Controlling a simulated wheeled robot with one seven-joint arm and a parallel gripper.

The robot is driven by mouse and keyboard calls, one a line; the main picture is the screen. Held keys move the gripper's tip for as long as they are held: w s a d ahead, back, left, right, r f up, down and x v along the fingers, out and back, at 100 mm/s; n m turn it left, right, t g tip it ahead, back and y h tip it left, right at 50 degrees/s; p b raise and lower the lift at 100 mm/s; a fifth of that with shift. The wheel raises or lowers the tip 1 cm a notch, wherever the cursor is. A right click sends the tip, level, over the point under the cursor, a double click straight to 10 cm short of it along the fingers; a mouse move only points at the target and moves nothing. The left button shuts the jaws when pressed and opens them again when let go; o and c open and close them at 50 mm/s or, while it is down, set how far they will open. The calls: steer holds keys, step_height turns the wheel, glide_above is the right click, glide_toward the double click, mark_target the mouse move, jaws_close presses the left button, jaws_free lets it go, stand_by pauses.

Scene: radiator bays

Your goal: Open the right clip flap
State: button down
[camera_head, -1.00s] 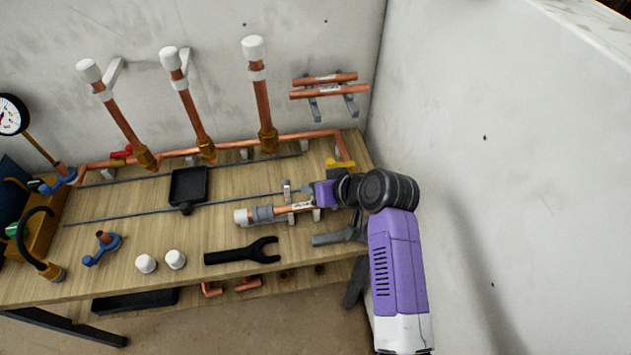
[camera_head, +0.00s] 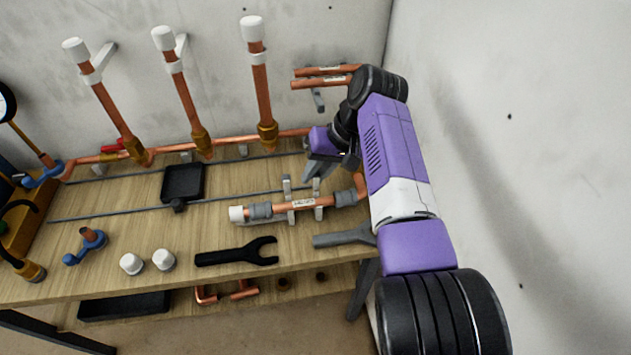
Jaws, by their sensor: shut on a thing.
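A short copper pipe (camera_head: 275,207) with a white end cap lies across two grey clips on the bench. The left clip flap (camera_head: 287,184) stands up behind the pipe. The right clip flap (camera_head: 317,186) also stands up behind the pipe, near my fingertips. My gripper (camera_head: 311,176) is just behind the right clip and appears shut on the top of this flap. The exact contact is small and partly hidden by the fingers.
Three upright copper pipes with white caps stand along the back, the nearest being the right pipe (camera_head: 262,90). A black fork tool (camera_head: 235,254) and white caps (camera_head: 163,260) lie in front. The wall (camera_head: 520,130) bounds the right side.

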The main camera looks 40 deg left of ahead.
steer(key=shift+w+a+h+b, duration=0.1)
steer(key=shift+h+b, duration=0.2)
steer(key=shift+b, duration=0.4)
steer(key=c, duration=1.3)
jaws_free()
steer(key=shift+f, duration=0.1)
steer(key=shift+c, duration=0.2)
steer(key=v, duration=0.7)
steer(key=shift+w+r, duration=0.2)
steer(key=shift+r, duration=0.15)
steer(key=shift+s, duration=0.1)
